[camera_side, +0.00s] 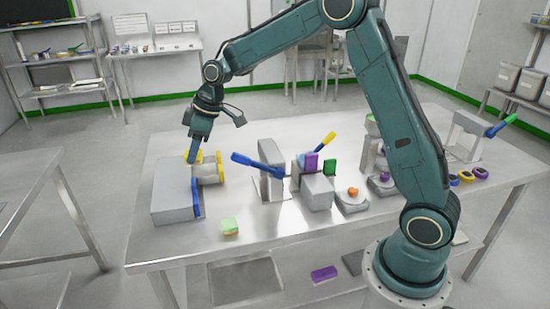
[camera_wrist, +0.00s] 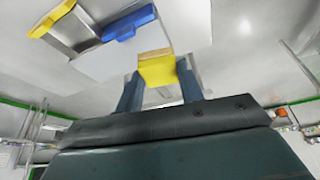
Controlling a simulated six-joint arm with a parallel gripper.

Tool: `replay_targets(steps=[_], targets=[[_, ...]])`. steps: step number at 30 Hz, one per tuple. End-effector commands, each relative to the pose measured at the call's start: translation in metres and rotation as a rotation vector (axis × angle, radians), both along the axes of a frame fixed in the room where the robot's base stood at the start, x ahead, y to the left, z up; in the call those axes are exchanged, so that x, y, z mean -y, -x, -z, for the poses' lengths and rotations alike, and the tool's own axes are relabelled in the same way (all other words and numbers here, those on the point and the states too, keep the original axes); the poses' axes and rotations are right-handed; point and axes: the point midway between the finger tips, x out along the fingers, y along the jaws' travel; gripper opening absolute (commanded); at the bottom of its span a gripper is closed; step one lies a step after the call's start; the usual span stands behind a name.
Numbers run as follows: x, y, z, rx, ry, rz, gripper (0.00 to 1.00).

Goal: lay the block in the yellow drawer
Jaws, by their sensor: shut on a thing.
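My gripper (camera_side: 194,150) points down over the left part of the table, at the back of the grey drawer units. In the wrist view its two blue-grey fingers (camera_wrist: 158,88) are shut on a yellow block (camera_wrist: 157,72) with a tan edge. The yellow drawer (camera_side: 220,167) has a yellow front and a grey body; it looks pulled out beside the gripper. Its yellow front also shows at the upper left of the wrist view (camera_wrist: 52,19). The fingers partly hide the block in the side view.
A stand with a blue lever (camera_side: 258,166) and several small fixtures are to the right.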

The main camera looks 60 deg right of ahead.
Motion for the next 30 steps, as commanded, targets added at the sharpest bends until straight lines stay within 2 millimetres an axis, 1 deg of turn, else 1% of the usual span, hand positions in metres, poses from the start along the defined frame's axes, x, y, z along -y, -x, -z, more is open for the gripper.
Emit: replay_targets(steps=[1, 6, 9, 15, 21, 25, 30], targets=[[0.010, -0.011, 0.000, 0.001, 0.001, 0.058, 0.15], [0.042, -0.045, -0.003, 0.002, 0.000, 0.281, 0.15], [0.062, -0.063, -0.005, 0.002, 0.000, 0.417, 0.15], [0.097, -0.092, -0.009, 0.002, 0.000, 0.676, 0.15], [0.122, -0.109, -0.012, 0.002, -0.001, 0.878, 0.15], [0.132, -0.115, -0.013, 0.002, -0.001, 0.956, 0.15], [0.137, -0.118, -0.014, 0.000, -0.001, 1.002, 0.15]])
